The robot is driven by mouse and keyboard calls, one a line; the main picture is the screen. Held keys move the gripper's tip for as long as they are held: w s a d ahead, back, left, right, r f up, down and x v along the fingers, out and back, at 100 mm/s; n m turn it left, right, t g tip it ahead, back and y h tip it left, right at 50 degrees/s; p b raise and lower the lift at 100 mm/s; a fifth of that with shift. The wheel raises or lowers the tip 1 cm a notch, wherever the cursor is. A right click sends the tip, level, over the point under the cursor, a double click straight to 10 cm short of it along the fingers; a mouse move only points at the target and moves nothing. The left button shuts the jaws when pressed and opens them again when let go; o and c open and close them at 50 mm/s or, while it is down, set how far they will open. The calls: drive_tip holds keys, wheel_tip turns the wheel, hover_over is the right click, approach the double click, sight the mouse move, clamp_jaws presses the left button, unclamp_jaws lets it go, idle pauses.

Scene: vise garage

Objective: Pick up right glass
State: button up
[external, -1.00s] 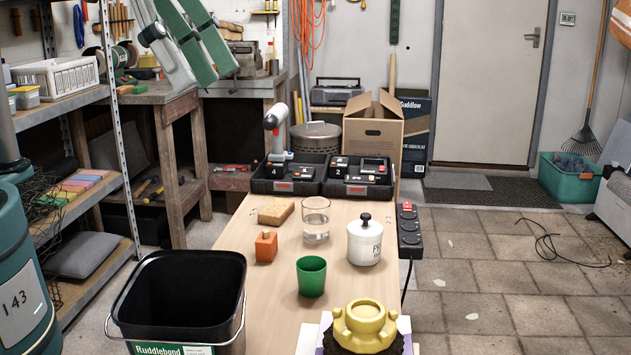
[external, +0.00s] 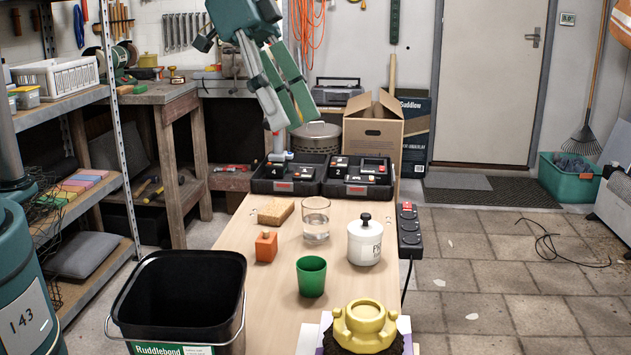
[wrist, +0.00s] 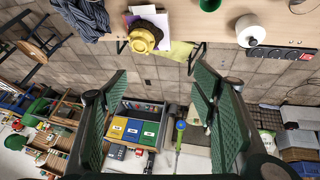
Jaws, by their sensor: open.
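A clear drinking glass (external: 316,226) with some water in it stands upright on the wooden table, left of a white lidded jar (external: 364,240). A green cup (external: 311,278) stands upright nearer the camera; it also shows at the top edge of the wrist view (wrist: 209,4). The clear glass does not show in the wrist view. My gripper (external: 296,122) is open and empty, raised in the air with its fingers pointing down, up and to the left of the clear glass in the external view. In the wrist view its green-padded fingers (wrist: 160,85) are spread wide apart.
An orange block-like bottle (external: 266,247) and a tan sponge-like block (external: 276,211) stand left of the clear glass. Black trays (external: 289,187) lie at the table's back, a power strip (external: 410,230) along its right edge. A black bucket (external: 180,300) and yellow object (external: 364,325) are in front.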

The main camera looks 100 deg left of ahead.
drive_tip(key=w+a+f+h+b, duration=0.1)
drive_tip(key=w+a+f+b, duration=0.15)
drive_tip(key=a+f, duration=0.7)
drive_tip(key=m+t+h+b, duration=0.3)
drive_tip(key=m+t+b, duration=0.2)
approach(312, 219)
drive_tip(key=a+f, duration=0.1)
drive_tip(key=w+a+f, duration=0.1)
drive_tip(key=shift+w+a+f, duration=0.1)
drive_tip(key=shift+w+a, duration=0.2)
drive_tip(key=shift+w, duration=0.05)
drive_tip(key=shift+s+a+f+m, duration=0.15)
drive_tip(key=shift+s+f+m, duration=0.15)
drive_tip(key=shift+s+f, duration=0.1)
drive_tip(key=shift+w, duration=0.1)
drive_tip(key=shift+x, duration=1.25)
drive_tip(key=shift+b+x, duration=0.8)
drive_tip(key=shift+x, duration=1.85)
drive_tip(key=shift+a+f, duration=0.1)
